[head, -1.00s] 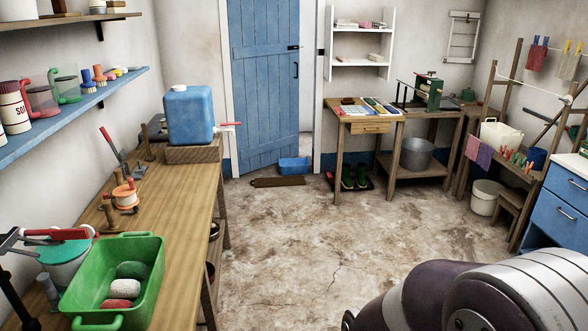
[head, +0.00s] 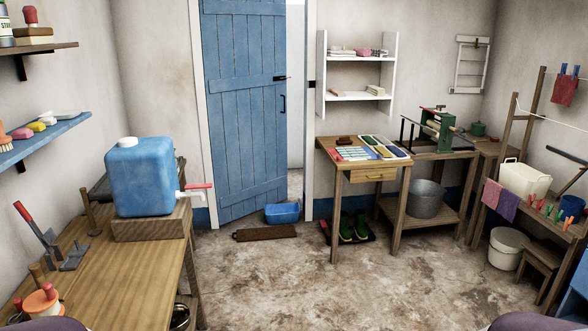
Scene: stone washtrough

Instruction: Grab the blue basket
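The blue basket (head: 282,213) sits on the floor at the foot of the blue door, near the door's right edge and the doorway gap. It looks small, open-topped and upright, and it is across the room from me. Neither gripper shows in the head view. Only rounded dark purple parts of my arms show at the bottom left and bottom right edges.
A brown board (head: 265,232) lies on the floor just in front of the basket. A wooden workbench (head: 130,275) with a blue water container (head: 142,178) runs along the left. A small table (head: 345,178) and boots (head: 352,226) stand to the right. The middle floor is clear.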

